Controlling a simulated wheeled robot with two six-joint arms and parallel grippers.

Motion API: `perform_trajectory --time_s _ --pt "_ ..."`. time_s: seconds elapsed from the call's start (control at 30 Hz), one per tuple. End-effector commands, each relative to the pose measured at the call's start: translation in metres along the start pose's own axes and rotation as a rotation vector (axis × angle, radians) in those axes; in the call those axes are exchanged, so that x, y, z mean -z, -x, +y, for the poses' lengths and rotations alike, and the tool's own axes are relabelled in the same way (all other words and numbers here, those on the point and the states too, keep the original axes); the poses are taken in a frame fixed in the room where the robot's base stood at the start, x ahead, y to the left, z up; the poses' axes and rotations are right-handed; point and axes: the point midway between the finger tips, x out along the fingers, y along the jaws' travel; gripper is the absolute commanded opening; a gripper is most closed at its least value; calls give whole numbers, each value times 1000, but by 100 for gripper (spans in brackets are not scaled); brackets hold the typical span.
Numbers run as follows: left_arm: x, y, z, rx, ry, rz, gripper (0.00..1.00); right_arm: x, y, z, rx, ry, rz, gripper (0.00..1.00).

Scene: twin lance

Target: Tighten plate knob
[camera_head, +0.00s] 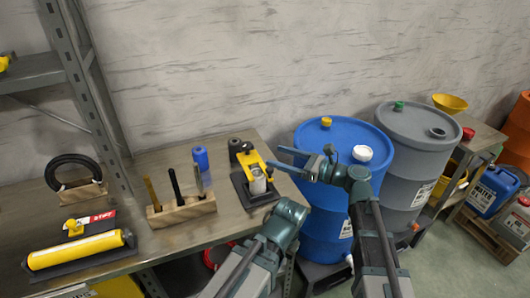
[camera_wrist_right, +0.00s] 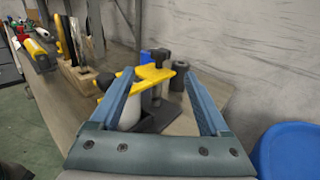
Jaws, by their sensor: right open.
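A clamp-like stand with a yellow top plate (camera_head: 250,160) and a dark base (camera_head: 241,190) sits near the bench's right end. A pale cylinder (camera_head: 258,185) stands under the plate. The yellow plate (camera_wrist_right: 150,78) also shows in the right wrist view, with the pale cylinder (camera_wrist_right: 130,112) below it. I cannot tell for sure which part is the plate knob. My right gripper (camera_head: 277,157) is open, with its fingers reaching left toward the stand. In the wrist view its fingers (camera_wrist_right: 159,74) appear on either side of the yellow plate; contact is unclear. My left gripper is out of view.
A blue drum (camera_head: 325,220) and grey drum (camera_head: 408,165) stand to the right. A metal shelf post (camera_head: 85,85) rises at left.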

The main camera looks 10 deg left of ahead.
Motion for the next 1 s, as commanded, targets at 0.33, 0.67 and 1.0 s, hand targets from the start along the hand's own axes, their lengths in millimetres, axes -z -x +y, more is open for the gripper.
perform_trajectory --time_s 0.33,0.67,1.0 --pt "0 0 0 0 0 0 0 0 25 0 -1 0 0 80" --pt "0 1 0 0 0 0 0 -1 24 0 -1 12 0 80" --pt "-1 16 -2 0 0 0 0 -16 10 -2 -1 466 0 80"
